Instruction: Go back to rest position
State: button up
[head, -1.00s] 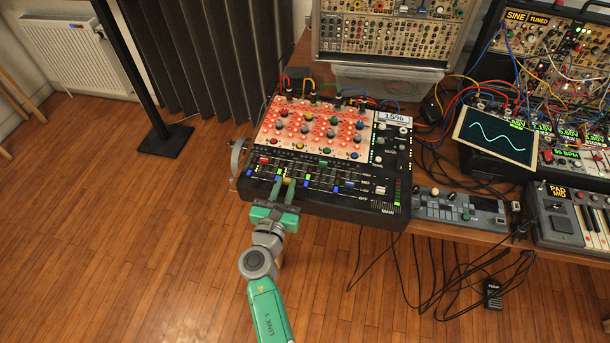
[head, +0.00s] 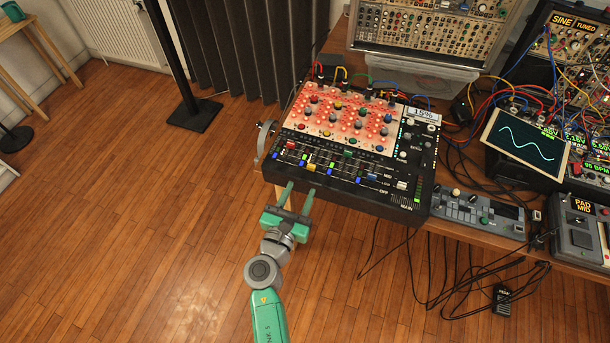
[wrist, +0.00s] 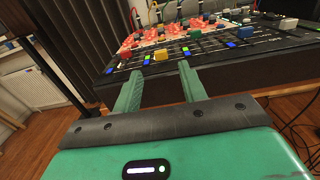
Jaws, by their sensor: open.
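My gripper (head: 299,194) is green, open and empty. It is just off the front edge of the black mixer (head: 340,191), over the wood floor. In the wrist view its two fingers (wrist: 158,88) point toward the mixer's front, spread apart with nothing between them. The mixer shows a red-lit knob panel (head: 342,117) and a row of faders. A yellow fader cap (head: 311,167) and a red one (head: 291,145) sit on the left part. The yellow cap (wrist: 161,55) shows beyond and between the fingers in the wrist view.
The mixer stands on a wooden table with a small grey controller (head: 478,213), a waveform screen (head: 526,140) and modular racks (head: 432,28) to the right and behind. Loose cables hang below the table's front edge. The floor (head: 130,220) at left is clear. A black stand (head: 193,115) rises behind.

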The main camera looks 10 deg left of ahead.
jog(key=shift+s+a, duration=0.1)
jog(key=shift+s, duration=0.6)
jog(key=d+r+m+t+h, duration=0.1)
jog(key=d+r+m, duration=0.2)
jog(key=r+m, duration=0.65)
jog(key=d+r+m, duration=0.3)
jog(key=r+m, duration=0.3)
jog(key=r, duration=0.7)
jog(key=d+r+m+t+h, duration=0.1)
jog(key=d+r+m, duration=0.2)
jog(key=r+m, duration=0.7)
jog(key=s+r+m+t+y, duration=0.35)
jog(key=s+r, duration=0.45)
jog(key=r, duration=0.4)
jog(key=s+r+m+t+y, duration=0.2)
jog(key=s+r+m, duration=0.3)
jog(key=s+r, duration=0.5)
notch_tip(320, 180, up, 38)
jog(key=w+a+p, duration=0.1)
jog(key=p, duration=3.6)
jog(key=shift+w+r, duration=0.15)
jog(key=shift+w, duration=0.2)
